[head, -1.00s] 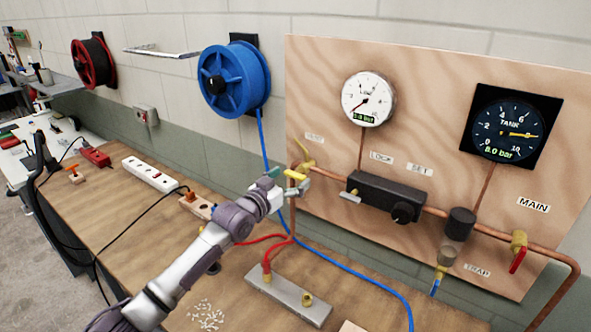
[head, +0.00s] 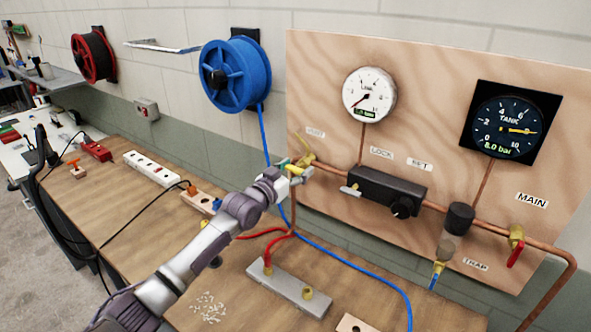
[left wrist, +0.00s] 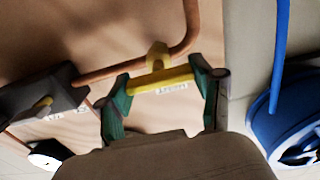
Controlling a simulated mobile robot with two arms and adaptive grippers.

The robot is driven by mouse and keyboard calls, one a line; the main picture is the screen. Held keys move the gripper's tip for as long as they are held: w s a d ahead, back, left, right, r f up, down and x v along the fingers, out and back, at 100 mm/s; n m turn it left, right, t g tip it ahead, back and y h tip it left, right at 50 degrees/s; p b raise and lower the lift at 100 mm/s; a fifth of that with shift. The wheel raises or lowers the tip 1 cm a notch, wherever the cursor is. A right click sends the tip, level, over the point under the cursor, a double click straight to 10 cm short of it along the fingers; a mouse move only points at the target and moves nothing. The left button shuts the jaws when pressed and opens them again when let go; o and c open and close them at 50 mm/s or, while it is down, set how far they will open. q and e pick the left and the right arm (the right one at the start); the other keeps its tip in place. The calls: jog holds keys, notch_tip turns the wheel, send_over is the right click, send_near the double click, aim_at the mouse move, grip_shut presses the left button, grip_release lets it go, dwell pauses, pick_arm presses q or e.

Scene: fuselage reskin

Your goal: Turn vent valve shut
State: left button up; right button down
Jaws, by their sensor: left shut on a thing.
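The vent valve (head: 309,158) is yellow and sits at the left end of the copper pipe on the plywood panel, beside the VENT label. In the left wrist view its yellow handle (left wrist: 160,80) lies crosswise between my fingers. My left gripper (head: 296,171) is at the valve. In the left wrist view my left gripper (left wrist: 164,92) has its green-padded fingers at the two ends of the handle, shut on it. The fingers partly hide the valve in the head view. My right gripper is not in view.
A black lockout block (head: 387,188), a trap (head: 459,220) and the red-handled main valve (head: 517,245) lie along the pipe to the right. The tank gauge (head: 502,128) reads 8.0 bar. A blue hose reel (head: 232,75) hangs left; its hose crosses the bench.

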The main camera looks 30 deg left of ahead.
pick_arm(q)
jog(key=shift+m, duration=0.3)
jog(key=m+b, duration=0.1)
jog(key=m, duration=0.1)
jog(key=shift+f+m, duration=0.1)
jog(key=shift+m, duration=0.3)
jog(key=m+b, duration=0.1)
jog(key=m, duration=0.4)
jog(key=shift+d+m, duration=0.15)
jog(key=shift+m, duration=0.15)
jog(key=m, duration=0.4)
jog(key=shift+f+m, duration=0.1)
jog(key=shift+m, duration=2.3)
jog(key=o, duration=1.2)
jog(key=shift+c, duration=0.2)
